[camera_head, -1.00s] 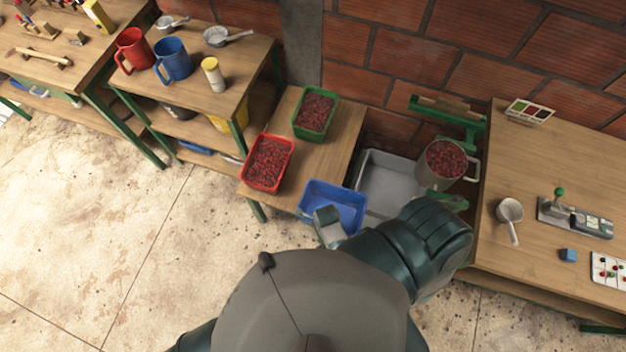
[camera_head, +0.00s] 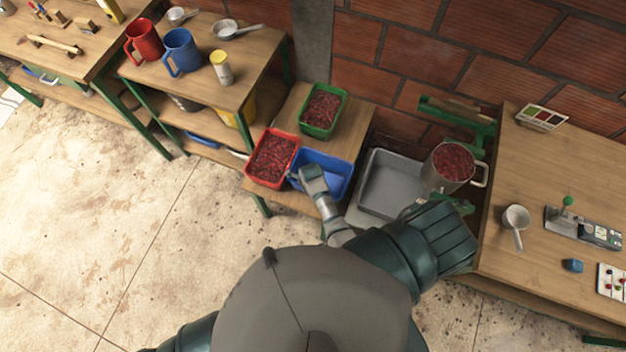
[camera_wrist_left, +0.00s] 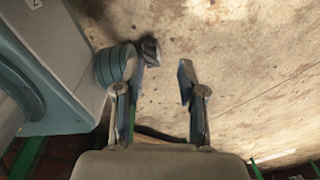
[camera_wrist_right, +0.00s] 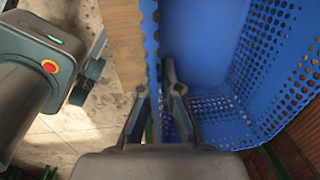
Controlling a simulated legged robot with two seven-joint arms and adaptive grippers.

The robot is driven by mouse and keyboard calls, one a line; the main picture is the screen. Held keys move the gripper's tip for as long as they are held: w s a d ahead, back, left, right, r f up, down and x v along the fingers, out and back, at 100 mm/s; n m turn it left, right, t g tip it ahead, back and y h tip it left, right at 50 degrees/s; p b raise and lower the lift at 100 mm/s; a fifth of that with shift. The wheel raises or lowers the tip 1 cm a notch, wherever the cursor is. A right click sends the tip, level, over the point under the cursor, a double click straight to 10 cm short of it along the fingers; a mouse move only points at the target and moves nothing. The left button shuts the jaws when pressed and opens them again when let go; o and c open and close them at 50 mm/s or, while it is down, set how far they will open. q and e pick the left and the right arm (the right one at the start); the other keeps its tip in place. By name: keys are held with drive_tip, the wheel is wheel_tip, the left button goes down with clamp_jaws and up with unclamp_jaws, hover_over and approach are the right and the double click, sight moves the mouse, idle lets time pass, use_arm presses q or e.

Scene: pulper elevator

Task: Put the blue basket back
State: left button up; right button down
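The blue basket (camera_head: 326,173) is at the front right of the low table (camera_head: 346,119), right beside the red basket (camera_head: 271,158) and in front of the green basket (camera_head: 323,111). It looks empty. I cannot tell whether its base rests on the table. My right gripper (camera_head: 308,176) is at its front left rim. In the right wrist view the fingers (camera_wrist_right: 157,90) stand close on either side of the perforated blue wall (camera_wrist_right: 207,40), closed on it. My left gripper (camera_wrist_left: 157,75) is open and empty above the floor, outside the head view.
A grey tray (camera_head: 391,184) lies right of the blue basket, with a pot of red berries (camera_head: 453,163) at its right. The red and green baskets hold red berries. A workbench (camera_head: 545,150) stands at right. A shelf table with mugs (camera_head: 181,52) stands at left.

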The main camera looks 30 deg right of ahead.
drive_tip(key=shift+w+d+f, duration=0.1)
drive_tip(key=shift+f, duration=0.45)
drive_tip(key=c, duration=1.3)
unclamp_jaws()
drive_tip(key=shift+a, duration=0.3)
drive_tip(key=shift+c, duration=0.2)
drive_tip(key=shift+a+r, duration=0.1)
drive_tip(key=shift+a, duration=0.1)
use_arm(q)
drive_tip(key=shift+w+d+r+p, duration=0.1)
drive_tip(key=shift+d+r+p, duration=0.05)
drive_tip(key=shift+r+p, duration=0.35)
drive_tip(key=shift+w+d+r+p, duration=0.1)
drive_tip(key=shift+d+r+p, duration=0.05)
drive_tip(key=shift+r+p, duration=0.25)
use_arm(e)
drive_tip(key=r, duration=0.8)
drive_tip(key=s+r, duration=0.1)
drive_tip(key=r, duration=0.3)
drive_tip(key=shift+a, duration=0.4)
use_arm(q)
drive_tip(key=shift+d, duration=0.15)
use_arm(e)
drive_tip(key=shift+d, duration=0.2)
